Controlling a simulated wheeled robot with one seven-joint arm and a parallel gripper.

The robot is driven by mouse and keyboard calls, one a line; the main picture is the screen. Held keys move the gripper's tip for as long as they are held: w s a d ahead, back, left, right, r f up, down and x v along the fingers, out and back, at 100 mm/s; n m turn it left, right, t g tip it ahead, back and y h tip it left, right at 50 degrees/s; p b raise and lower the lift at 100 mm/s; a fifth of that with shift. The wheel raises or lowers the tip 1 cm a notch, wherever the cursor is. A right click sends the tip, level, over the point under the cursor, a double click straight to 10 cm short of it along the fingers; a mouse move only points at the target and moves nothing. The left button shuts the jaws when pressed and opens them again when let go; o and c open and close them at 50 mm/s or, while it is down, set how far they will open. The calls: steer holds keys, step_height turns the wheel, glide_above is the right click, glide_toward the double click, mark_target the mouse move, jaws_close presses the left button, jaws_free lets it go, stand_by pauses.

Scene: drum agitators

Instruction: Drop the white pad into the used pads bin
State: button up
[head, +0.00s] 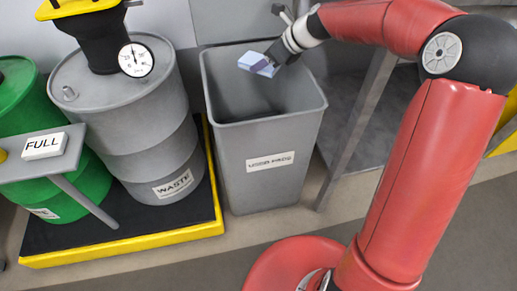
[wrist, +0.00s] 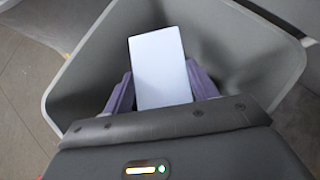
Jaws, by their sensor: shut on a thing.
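The white pad (head: 252,61) is held in my gripper (head: 265,66) over the open mouth of the grey used pads bin (head: 266,175) in the head view. In the wrist view the pad (wrist: 159,66) sits between the purple fingers of my gripper (wrist: 161,88), which are shut on it. The bin's rim (wrist: 290,60) surrounds the pad in the wrist view, with the bin's inside below. The bin's front bears a label reading "USED PADS". How far the pad is above the rim is hard to tell.
A grey waste drum (head: 150,130) with a gauge (head: 136,60) stands left of the bin on a yellow-edged pallet (head: 130,243). A green drum (head: 85,195) and a "FULL" sign (head: 44,145) are further left. A grey metal table (head: 345,110) stands right of the bin.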

steer(key=shift+f+b, duration=0.45)
steer(key=shift+f, duration=0.45)
steer(key=o, duration=1.1)
steer(key=shift+o, duration=0.2)
steer(key=v, duration=0.8)
steer(key=shift+p, duration=0.45)
